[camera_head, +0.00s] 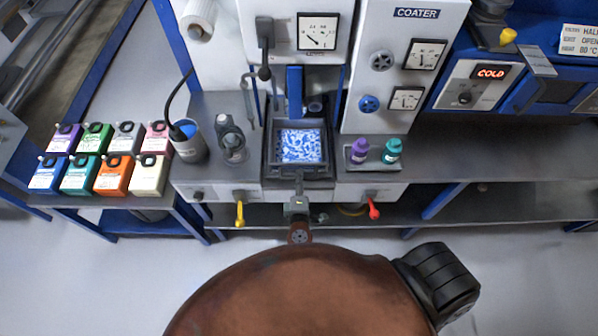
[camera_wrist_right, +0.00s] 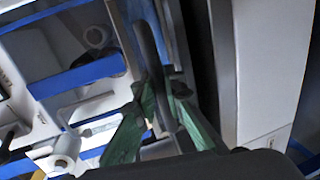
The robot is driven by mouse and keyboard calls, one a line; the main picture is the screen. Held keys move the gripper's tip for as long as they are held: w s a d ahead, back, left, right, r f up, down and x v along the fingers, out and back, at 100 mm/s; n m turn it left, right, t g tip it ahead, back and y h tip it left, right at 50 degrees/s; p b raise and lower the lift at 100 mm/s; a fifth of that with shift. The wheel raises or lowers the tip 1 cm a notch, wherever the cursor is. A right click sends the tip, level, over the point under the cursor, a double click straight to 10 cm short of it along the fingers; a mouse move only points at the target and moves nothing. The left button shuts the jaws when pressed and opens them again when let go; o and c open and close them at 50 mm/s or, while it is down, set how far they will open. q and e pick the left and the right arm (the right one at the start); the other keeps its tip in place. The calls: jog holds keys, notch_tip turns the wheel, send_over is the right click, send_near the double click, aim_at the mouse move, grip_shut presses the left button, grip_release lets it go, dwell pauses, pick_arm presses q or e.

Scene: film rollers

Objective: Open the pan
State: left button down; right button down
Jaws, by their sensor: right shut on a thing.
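The pan (camera_head: 272,160) is a dark square tray below the machine at centre, with a blue and white patterned surface (camera_head: 300,146) inside it. The exact contact is small in the head view and partly hidden by the gripper. My left gripper is not in view.
A grey cup (camera_head: 188,142) and a dark fitting (camera_head: 232,138) stand left of the pan. Purple (camera_head: 359,151) and teal (camera_head: 391,152) bottles stand right of it. Yellow (camera_head: 240,213) and red (camera_head: 374,208) levers hang below the counter. Several coloured containers (camera_head: 116,172) sit at left.

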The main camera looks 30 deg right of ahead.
jog(key=c, duration=2.2)
grip_release()
jog(key=shift+c, duration=0.2)
jog(key=v, duration=1.2)
jog(key=shift+f, duration=0.1)
